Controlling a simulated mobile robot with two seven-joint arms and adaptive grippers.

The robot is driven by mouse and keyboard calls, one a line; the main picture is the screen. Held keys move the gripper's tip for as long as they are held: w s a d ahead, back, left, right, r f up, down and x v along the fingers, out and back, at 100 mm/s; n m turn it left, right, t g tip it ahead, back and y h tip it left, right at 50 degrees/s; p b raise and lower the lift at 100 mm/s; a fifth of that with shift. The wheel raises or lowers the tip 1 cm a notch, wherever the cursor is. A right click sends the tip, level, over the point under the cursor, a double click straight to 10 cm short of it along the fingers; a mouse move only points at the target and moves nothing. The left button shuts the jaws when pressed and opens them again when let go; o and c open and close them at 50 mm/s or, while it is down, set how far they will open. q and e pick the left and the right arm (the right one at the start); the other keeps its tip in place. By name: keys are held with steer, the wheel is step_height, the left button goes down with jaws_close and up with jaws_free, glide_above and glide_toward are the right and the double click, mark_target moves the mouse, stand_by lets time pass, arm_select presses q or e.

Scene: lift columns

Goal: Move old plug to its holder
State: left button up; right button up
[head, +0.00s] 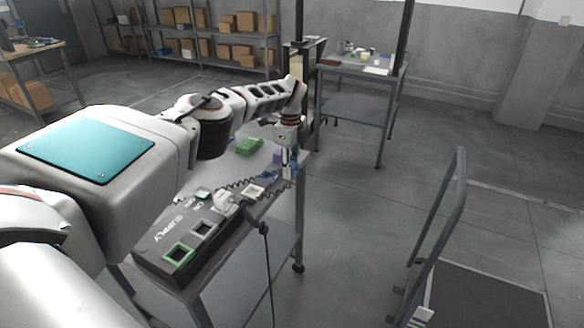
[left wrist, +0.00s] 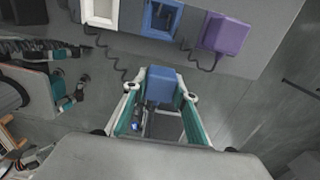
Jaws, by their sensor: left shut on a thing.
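My left gripper (head: 289,162) is over the far right edge of the workbench in the head view. In the left wrist view the left gripper (left wrist: 160,98) has its fingers shut on a blue plug-like block (left wrist: 161,84). Beyond it are a blue square holder (left wrist: 161,17), a white square holder (left wrist: 100,10) and a purple block (left wrist: 224,34) with a coiled cord. The white holder (head: 253,191) also shows in the head view. Which thing is the old plug is not marked. My right gripper is not in view.
A dark SUPPLY box (head: 180,238) with square sockets stands on the bench, with a white plug (head: 223,201) and hanging black cable beside it. A green block (head: 249,146) lies farther back. A cart with a handrail (head: 440,215) stands right; floor between is clear.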

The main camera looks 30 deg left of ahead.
arm_select(q)
steer(key=shift+s+a+p, duration=0.15)
steer(key=shift+s+a, duration=0.2)
steer(key=shift+a, duration=1)
steer(key=shift+s+a+p, duration=0.15)
steer(key=shift+s+a, duration=0.15)
steer(key=shift+a, duration=1)
steer(key=shift+s+a+p, duration=0.15)
steer(key=shift+s+a, duration=0.2)
steer(key=shift+a, duration=1)
stand_by(0.7)
steer(key=shift+f+b, duration=0.55)
steer(key=shift+f, duration=0.45)
stand_by(1.3)
steer(key=o, duration=1.2)
steer(key=shift+r, duration=0.1)
steer(key=shift+o, duration=1.1)
